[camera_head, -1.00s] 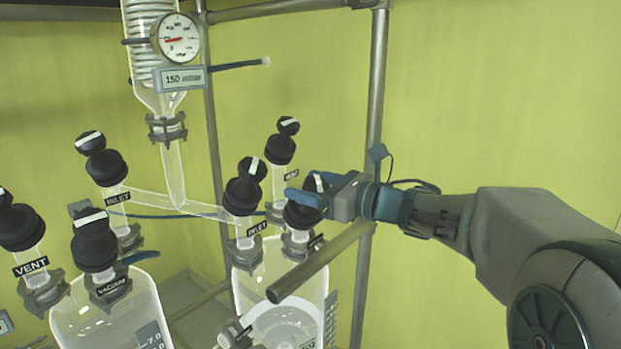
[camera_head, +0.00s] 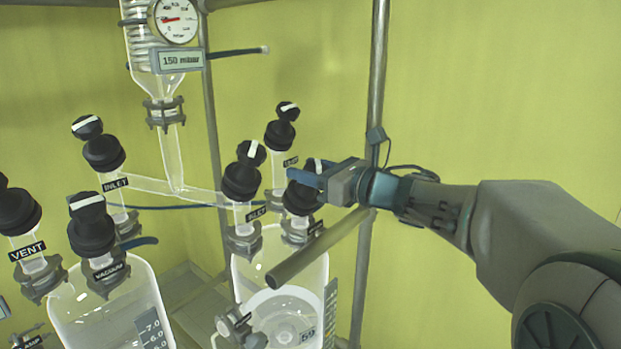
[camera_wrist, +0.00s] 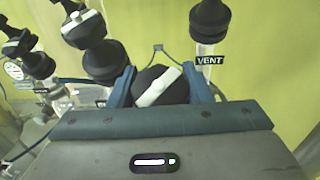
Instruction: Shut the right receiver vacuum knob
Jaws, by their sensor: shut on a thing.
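The right receiver (camera_head: 318,270) is the clear vessel in the middle of the head view, with several black knobs on top. My gripper (camera_head: 306,180) is shut on its front right knob (camera_head: 300,200), a black knob with a white bar, from the right side. The label below that knob is too small and turned to read. In the wrist view the held knob (camera_wrist: 158,86) sits between the blue fingers of my gripper (camera_wrist: 160,74), its white bar slanting up to the right. The fingers hide part of the knob in the head view.
The receiver's inlet knob (camera_head: 242,178) stands close left and a vent knob (camera_wrist: 208,18) close by. A grey bar (camera_head: 320,248) runs just below my gripper, and a frame post (camera_head: 375,90) stands behind it. The left receiver (camera_head: 110,310) is farther left. The right side is open.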

